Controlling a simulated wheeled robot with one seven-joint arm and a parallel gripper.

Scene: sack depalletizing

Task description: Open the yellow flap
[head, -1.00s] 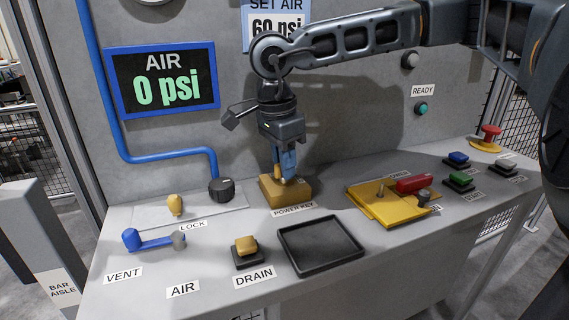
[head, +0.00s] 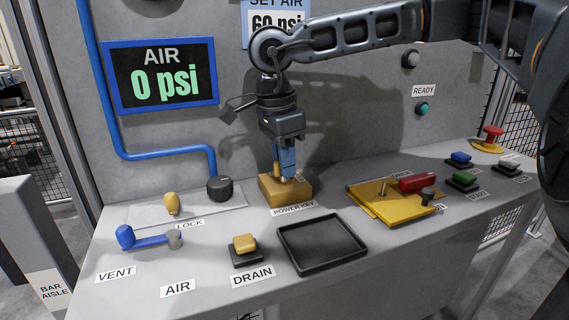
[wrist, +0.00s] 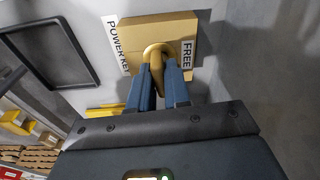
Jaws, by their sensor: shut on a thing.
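The yellow flap appears to be the flat yellow plate (head: 402,212) on the right half of the console, with a metal peg and a red handle (head: 417,182) at its back. It lies low and flat; whether it is one piece or stacked plates I cannot tell. My gripper (head: 286,172) is well to its left, pointing down at the tan POWER KEY block (head: 285,190). In the wrist view my gripper (wrist: 160,82) is shut on the gold key (wrist: 156,65), which stands in the round collar of the block. A FREE label shows beside it.
An empty black tray (head: 321,243) lies between the key block and the front edge. A DRAIN button (head: 244,244), a blue lever (head: 148,239) and a LOCK knob (head: 172,203) are left. Several push buttons (head: 463,180) are right. The AIR display (head: 160,75) reads 0 psi.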

